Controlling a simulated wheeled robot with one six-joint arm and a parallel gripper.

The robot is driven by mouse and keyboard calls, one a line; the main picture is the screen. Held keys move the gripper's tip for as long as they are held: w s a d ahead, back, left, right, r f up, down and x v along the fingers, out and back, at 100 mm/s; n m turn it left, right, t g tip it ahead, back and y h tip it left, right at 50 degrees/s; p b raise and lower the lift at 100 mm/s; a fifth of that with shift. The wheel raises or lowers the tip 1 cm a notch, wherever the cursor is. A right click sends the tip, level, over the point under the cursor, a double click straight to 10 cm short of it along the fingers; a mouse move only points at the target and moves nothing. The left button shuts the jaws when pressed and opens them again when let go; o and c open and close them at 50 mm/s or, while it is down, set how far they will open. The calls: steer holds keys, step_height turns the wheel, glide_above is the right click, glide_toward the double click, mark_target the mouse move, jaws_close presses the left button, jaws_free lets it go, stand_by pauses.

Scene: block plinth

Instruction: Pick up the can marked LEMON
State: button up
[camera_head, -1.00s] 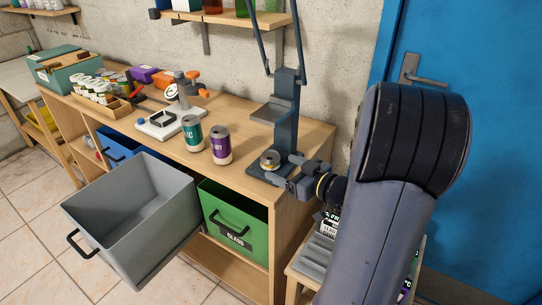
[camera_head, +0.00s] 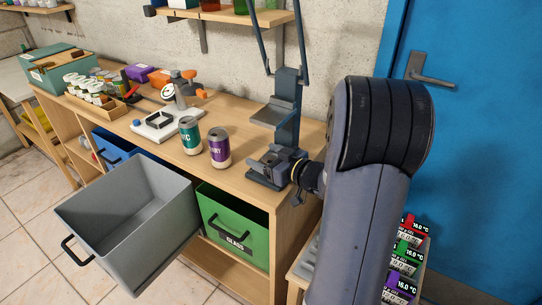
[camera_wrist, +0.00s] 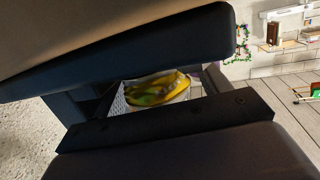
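No LEMON marking is readable in either view. A yellow and green can (camera_wrist: 155,88) with a silvery end shows in the gap between my fingers in the wrist view; it looks short and flattened. In the head view my gripper (camera_head: 277,163) is low at the base of the dark blue can press (camera_head: 287,125), its fingers apart around the spot where the can lies, and hides most of it. I see no clear sign that the fingers press on the can. A teal can (camera_head: 190,136) and a purple can (camera_head: 219,148) stand upright on the bench, left of the press.
The wooden bench (camera_head: 240,180) has free room in front of the cans. A grey drawer (camera_head: 130,225) is pulled out; a green GLASS bin (camera_head: 232,222) sits under the bench. A white device (camera_head: 165,125) stands behind left. A blue door (camera_head: 470,150) is at right.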

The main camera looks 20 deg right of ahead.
steer(key=c, duration=1)
